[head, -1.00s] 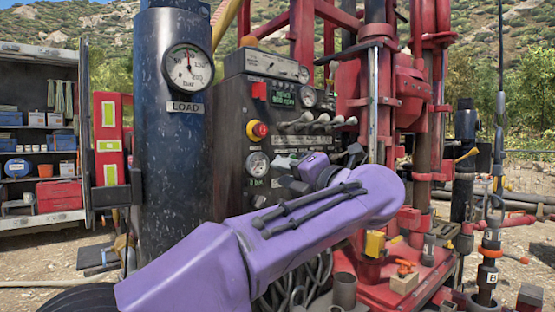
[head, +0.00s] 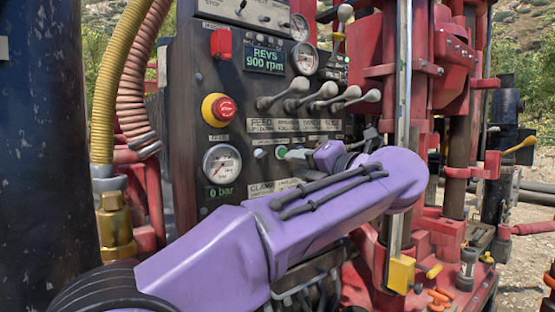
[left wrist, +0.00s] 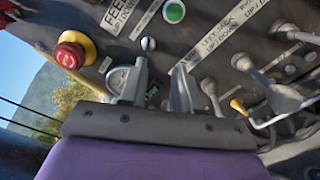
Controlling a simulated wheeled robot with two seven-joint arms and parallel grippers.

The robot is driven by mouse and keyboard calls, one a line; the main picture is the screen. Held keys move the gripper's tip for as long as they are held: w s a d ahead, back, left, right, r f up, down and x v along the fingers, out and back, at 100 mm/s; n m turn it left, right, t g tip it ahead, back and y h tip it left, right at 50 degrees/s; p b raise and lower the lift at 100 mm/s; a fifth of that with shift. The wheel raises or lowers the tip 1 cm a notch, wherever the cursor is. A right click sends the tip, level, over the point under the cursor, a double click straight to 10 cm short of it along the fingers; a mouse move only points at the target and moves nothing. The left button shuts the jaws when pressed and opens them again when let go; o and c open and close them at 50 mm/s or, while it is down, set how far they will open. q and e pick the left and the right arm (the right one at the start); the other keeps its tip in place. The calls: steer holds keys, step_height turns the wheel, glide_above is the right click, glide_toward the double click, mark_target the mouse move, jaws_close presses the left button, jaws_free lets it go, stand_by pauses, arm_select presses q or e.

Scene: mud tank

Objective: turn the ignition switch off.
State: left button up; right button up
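The dark control panel stands in front of me in the head view. A small silver knob that looks like the ignition switch (head: 260,153) sits left of a green button (head: 281,153), below the red stop button. In the left wrist view the silver knob (left wrist: 148,44) is just beyond the fingertips, nearer the left finger. The green button (left wrist: 174,11) is above it. My left gripper (left wrist: 160,68) is open, its two grey fingers apart with nothing held between them. In the head view the left gripper (head: 296,154) is partly hidden by my purple wrist. My right gripper is out of view.
A red stop button with yellow collar (head: 218,109), a pressure gauge (head: 222,163) and a row of levers (head: 325,92) crowd the panel. The display (head: 264,60) reads 900 rpm. Hoses (head: 122,80) hang at left; red rig posts stand at right.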

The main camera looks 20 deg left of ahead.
mark_target(263, 156)
arm_select(q)
steer(key=p+x, duration=0.1)
steer(key=x, duration=0.2)
steer(key=s+p+x, duration=0.1)
steer(key=x, duration=0.2)
steer(key=a+x, duration=0.1)
steer(key=x, duration=0.2)
steer(key=shift+a+r+p, duration=0.2)
steer(key=shift+r+p, duration=0.1)
steer(key=shift+p, duration=0.1)
steer(key=shift+s+r, duration=0.25)
steer(key=shift+s, duration=0.3)
steer(key=shift+s+a, duration=0.1)
steer(key=c, duration=0.5)
jaws_close()
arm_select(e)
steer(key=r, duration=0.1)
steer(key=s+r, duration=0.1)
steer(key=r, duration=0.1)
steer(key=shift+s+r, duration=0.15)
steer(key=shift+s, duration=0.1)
